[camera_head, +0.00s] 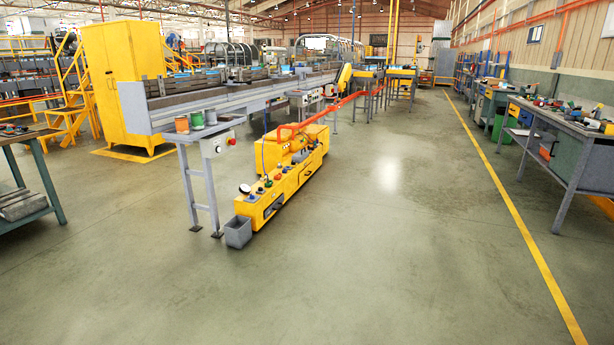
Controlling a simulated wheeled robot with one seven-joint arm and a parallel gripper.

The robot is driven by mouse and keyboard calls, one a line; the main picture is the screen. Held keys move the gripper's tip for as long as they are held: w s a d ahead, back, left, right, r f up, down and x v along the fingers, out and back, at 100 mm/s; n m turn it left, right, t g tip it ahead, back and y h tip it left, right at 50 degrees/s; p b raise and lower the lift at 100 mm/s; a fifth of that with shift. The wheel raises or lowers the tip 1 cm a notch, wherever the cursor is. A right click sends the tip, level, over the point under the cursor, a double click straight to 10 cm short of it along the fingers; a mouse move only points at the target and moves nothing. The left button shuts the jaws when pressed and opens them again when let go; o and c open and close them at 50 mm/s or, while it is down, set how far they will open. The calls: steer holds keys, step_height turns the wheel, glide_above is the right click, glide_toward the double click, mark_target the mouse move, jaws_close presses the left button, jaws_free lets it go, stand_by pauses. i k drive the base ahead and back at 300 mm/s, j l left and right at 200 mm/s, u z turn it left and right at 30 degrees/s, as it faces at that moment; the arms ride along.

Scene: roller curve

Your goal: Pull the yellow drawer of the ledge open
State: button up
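A small yellow drawer-like front (513,109) shows under the top of a grey workbench (569,123) at the right. It is small in the picture, and I cannot tell whether it is shut or slightly open. A blue front (526,118) sits beside it. I cannot tell for sure that this bench is the ledge. My gripper is not in view.
A yellow machine (290,170) with a grey bin (238,232) at its near end stands on the floor in the middle. A long conveyor (225,95) and a yellow cabinet (118,80) stand left. The floor (400,220) towards the bench is clear.

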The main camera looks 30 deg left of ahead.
mark_target(301, 172)
steer(key=i+j+u, duration=0.35)
steer(key=i, duration=0.3)
steer(key=i+u, duration=0.5)
steer(key=i, duration=7.1)
steer(key=l, duration=0.1)
